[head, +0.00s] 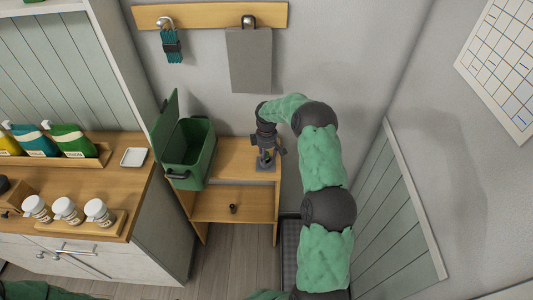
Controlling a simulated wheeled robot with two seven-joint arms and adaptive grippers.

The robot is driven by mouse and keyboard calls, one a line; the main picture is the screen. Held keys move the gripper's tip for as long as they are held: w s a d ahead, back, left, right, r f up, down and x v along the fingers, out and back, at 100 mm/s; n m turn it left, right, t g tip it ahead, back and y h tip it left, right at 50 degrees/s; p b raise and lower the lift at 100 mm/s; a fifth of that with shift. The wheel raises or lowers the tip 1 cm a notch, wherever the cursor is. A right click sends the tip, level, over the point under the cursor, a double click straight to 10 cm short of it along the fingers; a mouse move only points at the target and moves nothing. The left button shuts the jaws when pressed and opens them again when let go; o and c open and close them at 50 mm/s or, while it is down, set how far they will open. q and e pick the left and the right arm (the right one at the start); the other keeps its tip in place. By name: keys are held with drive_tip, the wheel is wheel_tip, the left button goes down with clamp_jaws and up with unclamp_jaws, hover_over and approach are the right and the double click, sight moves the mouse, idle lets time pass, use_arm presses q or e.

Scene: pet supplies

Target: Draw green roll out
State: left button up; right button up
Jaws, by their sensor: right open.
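I cannot make out a green roll; it may be hidden behind my right gripper. My right gripper (267,148) is open and points down over the right end of the small wooden stand's top. Right under it is a small dark grey holder (265,164) on the stand, largely covered by the gripper. I cannot tell whether the fingers touch it. My left gripper is not in view.
A green bin (198,150) with its lid up stands on the wooden stand (234,170), left of my right gripper. A counter (125,185) with pouches and jars is left. A wall is close on the right.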

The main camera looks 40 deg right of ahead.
clamp_jaws()
drive_tip(key=shift+r, duration=0.1)
drive_tip(key=shift+r+p, duration=1.65)
drive_tip(key=shift+r, duration=1.3)
